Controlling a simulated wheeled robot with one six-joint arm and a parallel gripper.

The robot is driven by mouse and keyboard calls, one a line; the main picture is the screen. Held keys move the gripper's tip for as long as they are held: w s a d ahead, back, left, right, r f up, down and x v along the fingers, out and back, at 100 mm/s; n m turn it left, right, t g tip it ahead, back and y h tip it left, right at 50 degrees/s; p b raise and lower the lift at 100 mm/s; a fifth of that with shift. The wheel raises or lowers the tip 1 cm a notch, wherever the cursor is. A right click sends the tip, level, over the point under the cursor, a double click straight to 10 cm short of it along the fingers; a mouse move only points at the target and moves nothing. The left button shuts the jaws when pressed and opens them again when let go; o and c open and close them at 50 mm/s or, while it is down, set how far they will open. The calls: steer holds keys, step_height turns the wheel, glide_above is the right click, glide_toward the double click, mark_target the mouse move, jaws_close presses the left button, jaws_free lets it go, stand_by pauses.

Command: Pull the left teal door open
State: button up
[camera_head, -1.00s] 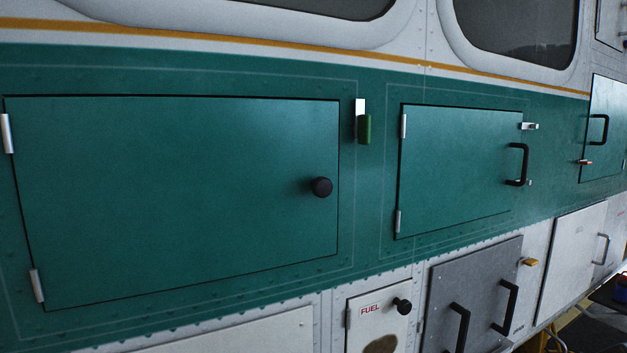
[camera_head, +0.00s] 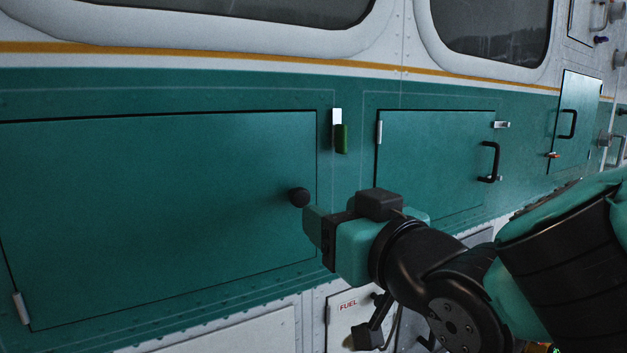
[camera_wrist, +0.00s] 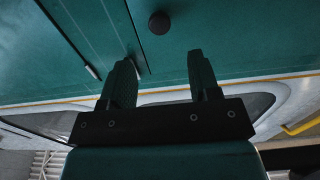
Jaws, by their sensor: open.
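The left teal door (camera_head: 150,210) is a large flat panel, flush with the fuselage. Its round black knob (camera_head: 299,197) sits near its right edge. My gripper (camera_head: 312,222) is just right of and below the knob in the head view. In the wrist view, where the scene appears upside down, my gripper (camera_wrist: 161,60) is open and empty, its two fingers apart. The knob (camera_wrist: 159,23) lies beyond the fingertips, roughly in line with the gap, not between them. The door surface (camera_wrist: 240,35) fills the upper right there.
A green-handled latch (camera_head: 341,138) is mounted just right of the door's upper right edge, turned downward. A second teal door (camera_head: 435,150) with a black bar handle (camera_head: 490,162) is further right. A FUEL panel (camera_head: 340,312) is below my gripper.

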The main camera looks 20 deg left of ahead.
mark_target(303, 197)
steer(key=p+x, duration=0.4)
steer(key=x, duration=0.6)
steer(key=shift+d, duration=0.1)
jaws_close()
